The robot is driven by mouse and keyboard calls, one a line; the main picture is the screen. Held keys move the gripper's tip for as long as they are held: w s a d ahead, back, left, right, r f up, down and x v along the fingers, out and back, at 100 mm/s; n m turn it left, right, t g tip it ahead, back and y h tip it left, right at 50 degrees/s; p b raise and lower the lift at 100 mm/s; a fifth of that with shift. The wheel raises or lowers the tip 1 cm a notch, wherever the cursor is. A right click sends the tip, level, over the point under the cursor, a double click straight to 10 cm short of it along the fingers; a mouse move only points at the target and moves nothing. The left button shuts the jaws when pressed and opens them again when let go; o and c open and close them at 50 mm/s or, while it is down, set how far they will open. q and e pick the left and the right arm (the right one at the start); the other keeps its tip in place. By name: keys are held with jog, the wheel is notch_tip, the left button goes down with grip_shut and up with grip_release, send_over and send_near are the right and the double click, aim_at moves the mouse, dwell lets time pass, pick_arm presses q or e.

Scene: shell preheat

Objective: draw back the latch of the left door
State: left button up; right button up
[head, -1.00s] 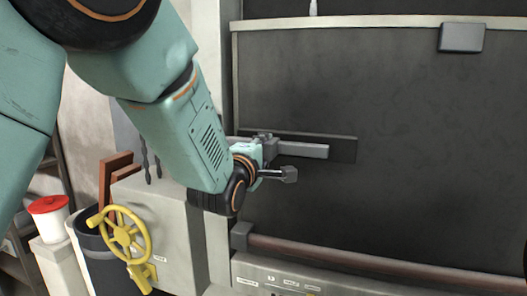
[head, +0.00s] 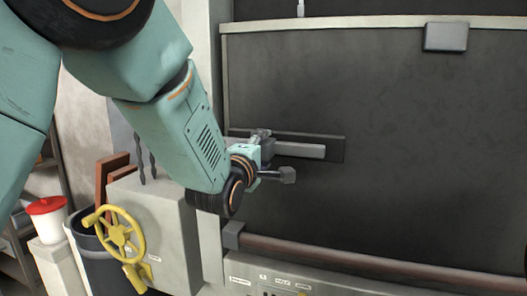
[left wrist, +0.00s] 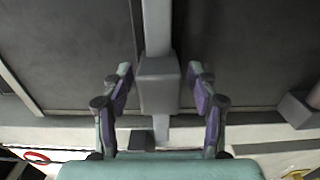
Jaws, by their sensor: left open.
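The latch of the left door is a grey bar (head: 302,150) lying level on a dark backing plate (head: 336,149), fixed to the large dark door (head: 400,110). My left gripper (head: 264,147) is at the left end of this bar. In the left wrist view, my left gripper (left wrist: 159,92) is open. Its purple-padded fingers stand on both sides of the latch's grey block (left wrist: 158,82), with a gap visible on each side. The grey bar (left wrist: 157,28) runs upward from the block. My wrist partly hides the latch's left end in the head view. My right gripper is not in view.
A brown rail (head: 340,252) crosses the front below the door. A grey block (head: 446,36) sits at the door's top edge. At the left are a yellow handwheel (head: 138,243) on a pale cabinet (head: 175,225), a dark bin (head: 92,262) and a red-lidded white container (head: 48,222).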

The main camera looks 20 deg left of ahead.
pick_arm(q)
jog(key=shift+a, duration=0.3)
jog(key=s, duration=1.2)
jog(key=shift+a, duration=0.15)
